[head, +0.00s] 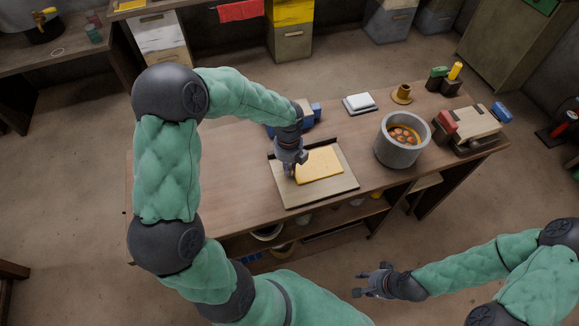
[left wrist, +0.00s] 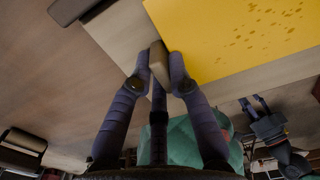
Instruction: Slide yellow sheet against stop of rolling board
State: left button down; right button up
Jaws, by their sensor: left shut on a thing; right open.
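The yellow sheet (head: 319,165) lies flat on the pale rolling board (head: 315,194). A dark raised strip, the stop (head: 325,142), runs along the board's far edge, with a narrow band of bare board between it and the sheet. My left gripper (head: 290,172) is low over the board at the sheet's left edge. In the left wrist view its fingers (left wrist: 160,66) are shut on a small tan block (left wrist: 159,63), beside the edge of the yellow sheet (left wrist: 235,35); whether they touch is unclear. My right gripper (head: 368,283) is open and empty, off the table's front edge.
A pot of round orange things (head: 402,139) stands right of the board. Behind are a white block on a small scale (head: 360,102) and a brass-coloured item (head: 402,94). A blue item (head: 314,112) is partly hidden by my left arm. The table's left front is clear.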

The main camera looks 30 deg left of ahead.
pick_arm(q)
jog(key=shift+w+a+p, duration=0.35)
jog(key=shift+w+a, duration=0.15)
jog(key=shift+a, duration=0.1)
dwell(0.9)
jog(key=c, duration=1.1)
grip_release()
notch_tip(320, 180, up, 12)
